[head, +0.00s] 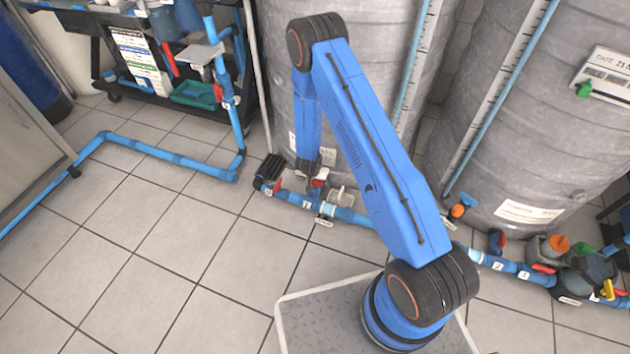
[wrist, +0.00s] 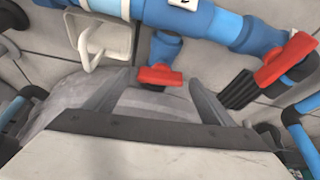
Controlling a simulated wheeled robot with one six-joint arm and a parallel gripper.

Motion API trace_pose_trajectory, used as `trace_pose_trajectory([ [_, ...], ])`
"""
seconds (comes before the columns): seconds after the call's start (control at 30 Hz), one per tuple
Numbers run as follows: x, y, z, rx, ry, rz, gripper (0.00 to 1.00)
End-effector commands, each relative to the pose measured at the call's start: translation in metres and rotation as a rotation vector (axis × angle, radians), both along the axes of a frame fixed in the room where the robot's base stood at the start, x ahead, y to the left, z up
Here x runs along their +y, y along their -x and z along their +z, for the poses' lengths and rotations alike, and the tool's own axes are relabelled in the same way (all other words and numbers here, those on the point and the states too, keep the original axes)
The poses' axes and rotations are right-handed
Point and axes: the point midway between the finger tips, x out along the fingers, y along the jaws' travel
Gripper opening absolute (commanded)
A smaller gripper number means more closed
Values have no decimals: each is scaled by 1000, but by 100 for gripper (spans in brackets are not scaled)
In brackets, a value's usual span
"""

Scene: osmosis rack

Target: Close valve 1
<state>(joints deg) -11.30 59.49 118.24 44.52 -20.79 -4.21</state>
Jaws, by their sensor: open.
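A red valve handle (wrist: 160,76) sits on a short blue branch of the pipe. In the wrist view it lies between the two fingertips of my gripper (wrist: 155,84), which is open and empty. I cannot tell whether either finger touches it. In the head view my gripper (head: 312,178) is low at the pipe in front of the left tank, by this red handle (head: 319,183). A second red valve handle (wrist: 287,57) is to the right in the wrist view and shows left of my gripper in the head view (head: 277,185). The valve tags are too small to read, so which is valve 1 is unclear.
A blue pipe (head: 349,216) runs along the floor before two grey tanks (head: 530,120). A white bracket (wrist: 90,42) stands close beside my gripper, and a black ribbed part (wrist: 238,90) is near the second valve. Open tiled floor (head: 150,230) lies to the left.

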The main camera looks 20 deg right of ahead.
Motion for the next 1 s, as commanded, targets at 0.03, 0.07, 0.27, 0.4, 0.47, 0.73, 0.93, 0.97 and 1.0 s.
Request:
trace_pose_trajectory([
  [0.03, 0, 0, 0, 0, 0, 0, 77],
  [0.07, 0, 0, 0, 0, 0, 0, 77],
  [0.27, 0, 0, 0, 0, 0, 0, 60],
  [0.4, 0, 0, 0, 0, 0, 0, 35],
  [0.47, 0, 0, 0, 0, 0, -1, 35],
  [0.73, 0, -2, 1, -2, 1, -74, 35],
  [0.93, 0, -2, 1, -2, 0, -128, 35],
  [0.97, 0, -2, 1, -2, 0, -131, 35],
  [1.0, 0, -2, 1, -2, 0, -133, 35],
])
